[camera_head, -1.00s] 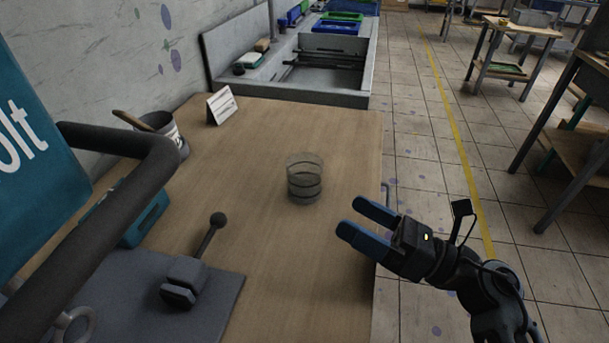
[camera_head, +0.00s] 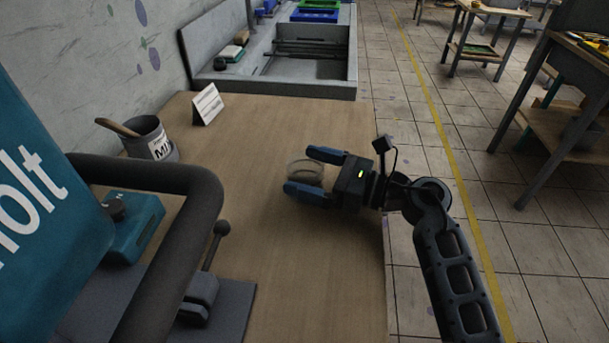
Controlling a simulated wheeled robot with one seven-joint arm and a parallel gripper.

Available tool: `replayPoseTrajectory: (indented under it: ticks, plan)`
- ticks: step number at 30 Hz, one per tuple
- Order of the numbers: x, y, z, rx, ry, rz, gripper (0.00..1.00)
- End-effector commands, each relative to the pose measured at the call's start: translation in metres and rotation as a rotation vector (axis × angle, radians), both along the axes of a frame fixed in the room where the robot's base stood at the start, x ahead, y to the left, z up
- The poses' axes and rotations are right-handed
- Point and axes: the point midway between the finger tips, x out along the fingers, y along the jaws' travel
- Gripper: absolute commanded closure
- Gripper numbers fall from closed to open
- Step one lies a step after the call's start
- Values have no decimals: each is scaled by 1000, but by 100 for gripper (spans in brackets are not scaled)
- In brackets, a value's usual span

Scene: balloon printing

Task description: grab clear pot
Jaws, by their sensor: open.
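The clear pot (camera_head: 304,171) is a small see-through cup on the wooden table, near the middle of the view. My gripper (camera_head: 308,173) has come in from the right, and its two blue fingers are spread with the pot between or just under their tips. Much of the pot's lower part is hidden behind the near finger. I cannot tell whether either finger touches it. The gripper is open.
A press with a dark bar frame (camera_head: 195,185) fills the lower left. A grey sink unit (camera_head: 300,75) lies beyond the table.

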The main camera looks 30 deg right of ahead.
Motion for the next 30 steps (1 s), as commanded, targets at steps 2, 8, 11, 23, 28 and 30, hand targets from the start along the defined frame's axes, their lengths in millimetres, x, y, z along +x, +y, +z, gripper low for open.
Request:
replayPoseTrajectory:
  ticks: [2, 8, 11, 23, 28, 30]
  plan:
    - [9, 8, 1, 1, 0, 1, 0]
    - [20, 18, 0, 1, 1, 0, 0]
    - [21, 18, 0, 1, 1, -1, 0]
    - [20, 17, 0, 1, 1, -1, 28]
    - [20, 17, 0, 1, 1, -1, 44]
    - [20, 17, 0, 1, 1, -1, 50]
